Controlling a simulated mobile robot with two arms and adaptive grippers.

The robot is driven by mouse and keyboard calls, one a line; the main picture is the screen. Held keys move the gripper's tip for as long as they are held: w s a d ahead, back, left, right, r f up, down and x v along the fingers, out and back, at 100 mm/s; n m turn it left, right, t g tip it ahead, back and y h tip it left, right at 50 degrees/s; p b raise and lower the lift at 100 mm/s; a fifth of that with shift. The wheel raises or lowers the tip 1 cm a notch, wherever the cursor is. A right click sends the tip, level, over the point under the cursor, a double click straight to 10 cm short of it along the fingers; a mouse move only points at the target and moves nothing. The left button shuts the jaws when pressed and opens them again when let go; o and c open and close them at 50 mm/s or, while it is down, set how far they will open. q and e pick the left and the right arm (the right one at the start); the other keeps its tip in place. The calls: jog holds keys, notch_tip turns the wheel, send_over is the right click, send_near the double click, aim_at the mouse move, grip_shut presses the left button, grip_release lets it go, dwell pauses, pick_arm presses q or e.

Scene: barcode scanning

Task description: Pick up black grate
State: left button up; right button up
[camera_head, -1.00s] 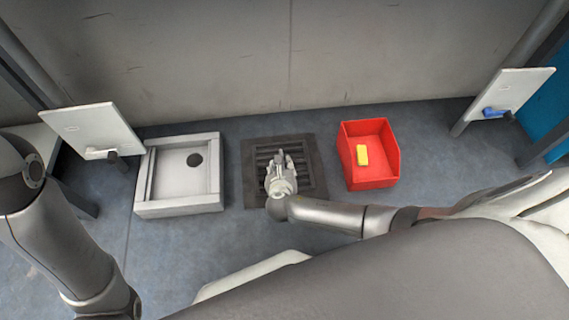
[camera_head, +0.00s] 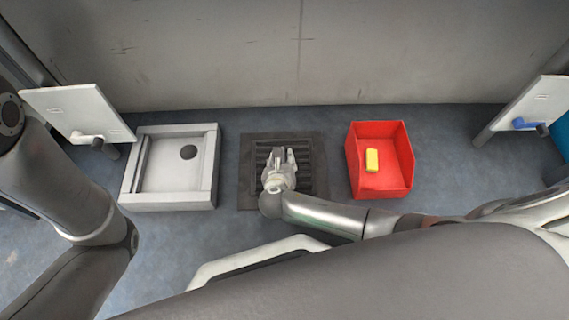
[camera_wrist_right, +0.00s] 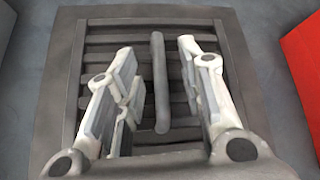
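The black grate (camera_head: 262,160) lies in a dark square frame on the floor, in the middle of the head view. In the right wrist view the grate (camera_wrist_right: 100,48) shows slats and a raised bar handle (camera_wrist_right: 160,85) running lengthwise. My right gripper (camera_head: 281,158) is over the grate. In the right wrist view my right gripper (camera_wrist_right: 158,75) is open, with one finger on each side of the handle and a gap to both. I cannot tell how far above the grate the fingertips are. My left arm is at the left edge of the head view; its gripper is out of view.
A grey tray with a dark round hole (camera_head: 210,165) is left of the grate. A red bin (camera_head: 380,187) holding a yellow block (camera_head: 372,160) is to the right. White panels with handles stand at far left (camera_head: 75,105) and far right (camera_head: 535,105). A wall is behind.

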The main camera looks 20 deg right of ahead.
grip_shut()
jog(key=shift+r, duration=0.15)
